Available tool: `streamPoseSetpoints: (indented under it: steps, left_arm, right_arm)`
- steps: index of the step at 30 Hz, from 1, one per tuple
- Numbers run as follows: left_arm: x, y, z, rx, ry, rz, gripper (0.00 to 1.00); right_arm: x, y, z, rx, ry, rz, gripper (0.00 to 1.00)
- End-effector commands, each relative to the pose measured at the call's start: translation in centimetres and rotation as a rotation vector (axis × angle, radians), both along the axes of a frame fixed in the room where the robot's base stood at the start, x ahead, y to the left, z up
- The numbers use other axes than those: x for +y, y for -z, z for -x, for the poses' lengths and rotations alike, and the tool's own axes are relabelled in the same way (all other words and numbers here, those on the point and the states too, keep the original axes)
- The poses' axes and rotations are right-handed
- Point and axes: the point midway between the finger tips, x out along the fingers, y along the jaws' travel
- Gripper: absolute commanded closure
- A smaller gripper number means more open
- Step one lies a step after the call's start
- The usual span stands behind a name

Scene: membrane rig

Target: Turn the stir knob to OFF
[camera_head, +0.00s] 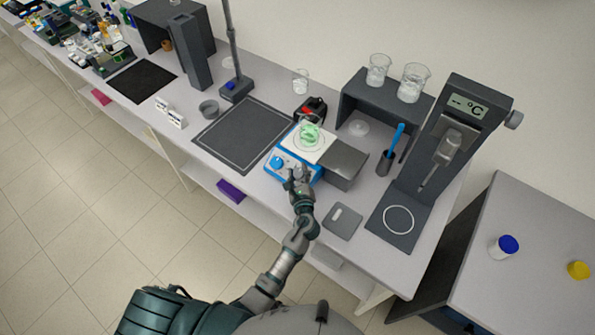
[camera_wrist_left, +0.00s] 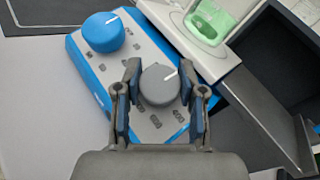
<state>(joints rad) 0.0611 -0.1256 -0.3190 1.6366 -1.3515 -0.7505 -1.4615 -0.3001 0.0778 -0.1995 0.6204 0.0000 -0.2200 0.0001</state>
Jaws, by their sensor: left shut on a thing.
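The hotplate stirrer has a white top (camera_head: 323,153) and a blue front panel with two knobs; the panel (camera_wrist_left: 150,47) also shows in the left wrist view. The blue knob (camera_head: 277,162) is on the left; it shows whole in the left wrist view (camera_wrist_left: 103,33). The grey knob (camera_wrist_left: 159,86) sits on the right, its white line pointing up and right. My left gripper (camera_wrist_left: 160,80) is shut on the grey knob, one finger on each side.
A beaker with green liquid (camera_head: 310,135) stands on the stirrer's top. A grey box (camera_head: 345,165) is close on its right and a dark mat (camera_head: 241,137) on its left. A flat grey pad (camera_head: 342,222) lies near the bench's front edge, right of my left arm.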

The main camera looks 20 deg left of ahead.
Motion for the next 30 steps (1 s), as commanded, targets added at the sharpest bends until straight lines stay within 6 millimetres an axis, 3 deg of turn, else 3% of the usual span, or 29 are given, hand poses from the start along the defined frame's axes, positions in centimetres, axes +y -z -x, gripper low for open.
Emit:
streamPoseSetpoints:
  steps: [23,24,27,30]
  left_arm:
    - [-0.5,0.4,0.07,0.029,-0.082,0.063,0.95]
    - [-0.49,0.39,0.07,0.029,-0.081,0.063,0.58]
    - [-0.42,0.32,0.05,0.028,-0.083,0.063,0.34]
    - [-0.29,0.24,0.03,0.026,-0.085,0.062,0.34]
  right_arm:
    - [-0.1,-0.32,0.03,0.001,-0.002,0.001,0.6]
    - [-0.13,-0.32,0.03,0.001,-0.002,0.001,0.6]
    - [-0.14,-0.33,0.03,0.001,-0.002,0.001,0.6]
    - [-0.14,-0.33,0.03,0.001,-0.002,0.001,0.6]
